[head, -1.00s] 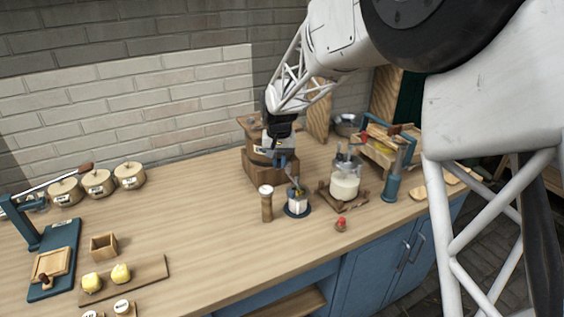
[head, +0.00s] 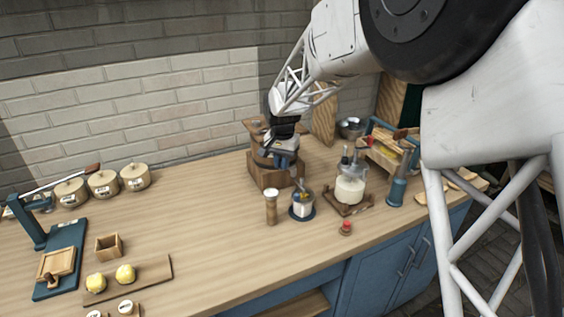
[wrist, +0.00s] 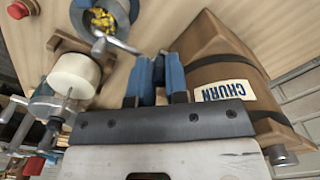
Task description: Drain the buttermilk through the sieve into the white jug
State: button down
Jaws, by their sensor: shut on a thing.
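The brown wooden churn (wrist: 215,65), labelled CHURN, stands on a block at the back of the counter; it shows in the head view (head: 262,170). My gripper (wrist: 157,72) is beside the churn's front, its blue fingers shut on a small grey part. I cannot tell clearly what that part is. The white jug (head: 302,211) stands in front of the churn on a dark round base. The metal sieve (wrist: 115,42) sits over the jug and holds yellow grains. No stream of buttermilk can be made out.
A glass jar of white liquid (head: 350,190) stands right of the jug on a wooden base. A red knob (head: 346,228) and a blue lever stand (head: 397,190) are to the right.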

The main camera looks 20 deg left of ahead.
jog(key=c, duration=1.1)
grip_release()
jog(key=shift+r, duration=3.95)
